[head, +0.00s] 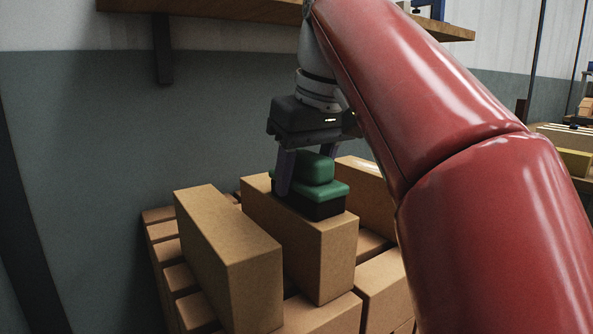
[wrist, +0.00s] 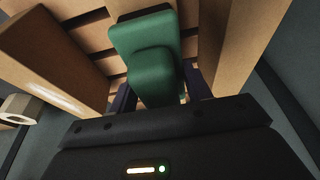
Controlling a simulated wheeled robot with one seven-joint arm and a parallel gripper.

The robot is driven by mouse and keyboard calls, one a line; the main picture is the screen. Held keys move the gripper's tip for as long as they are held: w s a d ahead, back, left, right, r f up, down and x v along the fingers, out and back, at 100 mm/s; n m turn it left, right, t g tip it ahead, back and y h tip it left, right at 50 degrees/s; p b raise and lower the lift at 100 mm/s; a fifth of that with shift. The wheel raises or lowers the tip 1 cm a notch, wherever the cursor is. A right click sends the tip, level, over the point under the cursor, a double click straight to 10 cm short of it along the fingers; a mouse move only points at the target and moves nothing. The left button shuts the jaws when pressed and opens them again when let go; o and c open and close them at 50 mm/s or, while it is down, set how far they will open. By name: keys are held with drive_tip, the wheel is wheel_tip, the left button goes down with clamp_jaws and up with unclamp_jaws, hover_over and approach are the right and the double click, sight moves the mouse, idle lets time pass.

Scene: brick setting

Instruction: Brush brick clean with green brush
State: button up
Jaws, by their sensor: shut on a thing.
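The green brush (head: 320,169) has a rounded green handle, a green base and dark bristles. It is at the top face of a tan brick (head: 318,245) standing on edge in the middle of the stack, and the bristles appear to touch that face. My gripper (head: 304,180) points down and is shut on the brush handle, with a purple finger at its left side. The far finger is mostly hidden in the head view.
Another tan brick (head: 228,255) stands on edge close to the left, and a third (head: 368,188) stands behind to the right. Several bricks lie stacked below them. A wooden shelf (head: 215,10) is above on the wall. Grey wall and open space are at the left.

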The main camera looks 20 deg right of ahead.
sight(327, 164)
drive_tip(key=shift+s+d+f+b, duration=0.1)
drive_tip(key=shift+s+d+b, duration=0.15)
drive_tip(key=shift+s, duration=0.75)
drive_tip(key=shift+s+d+f+b, duration=0.15)
drive_tip(key=shift+s+d, duration=0.2)
drive_tip(key=shift+s, duration=0.6)
drive_tip(key=shift+r, duration=0.15)
drive_tip(key=shift+r+p, duration=0.1)
drive_tip(key=shift+p, duration=0.3)
